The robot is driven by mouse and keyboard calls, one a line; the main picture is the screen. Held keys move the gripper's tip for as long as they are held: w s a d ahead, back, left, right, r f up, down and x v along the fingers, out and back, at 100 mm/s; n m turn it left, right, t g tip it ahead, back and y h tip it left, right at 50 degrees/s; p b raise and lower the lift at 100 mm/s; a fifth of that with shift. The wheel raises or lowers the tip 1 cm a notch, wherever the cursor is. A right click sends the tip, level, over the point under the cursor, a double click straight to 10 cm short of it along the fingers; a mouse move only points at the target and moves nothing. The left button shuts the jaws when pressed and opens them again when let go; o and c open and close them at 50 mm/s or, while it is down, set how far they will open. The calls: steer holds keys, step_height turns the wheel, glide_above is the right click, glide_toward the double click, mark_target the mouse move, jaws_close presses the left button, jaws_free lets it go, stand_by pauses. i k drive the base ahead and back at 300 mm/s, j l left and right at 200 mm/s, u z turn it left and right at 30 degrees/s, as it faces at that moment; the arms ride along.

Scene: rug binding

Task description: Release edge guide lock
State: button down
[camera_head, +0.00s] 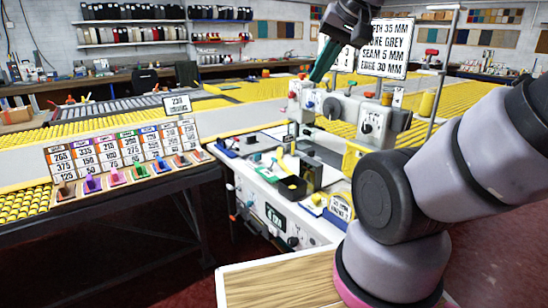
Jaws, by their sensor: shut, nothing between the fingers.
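The binding machine (345,108) stands in the middle, with a pale head above a white bench. Small red, blue and dark knobs sit on its head, among them a dark round knob (367,128) at the right and a dark knob (332,108) near the middle. I cannot tell which part is the edge guide lock. My gripper (316,76) comes down from the top edge, its narrow teal end just above the left part of the head. It looks shut and empty; I cannot tell whether it touches the machine. My arm hides the machine's lower right.
A white sign (386,47) with settings stands behind the machine. A rack of number cards (125,150) with coloured holders stands at the left. Yellow roller tables (240,92) spread behind. A wooden board (280,283) lies in front.

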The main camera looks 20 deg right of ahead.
mark_target(275, 160)
steer(key=i+j+z, duration=0.15)
steer(key=j, duration=0.2)
steer(key=i+j+z, duration=0.1)
steer(key=j, duration=0.25)
steer(key=i+j+z, duration=0.15)
steer(key=j, duration=0.25)
steer(key=i+j+z, duration=0.15)
steer(key=i+j, duration=0.5)
steer(key=i, duration=0.05)
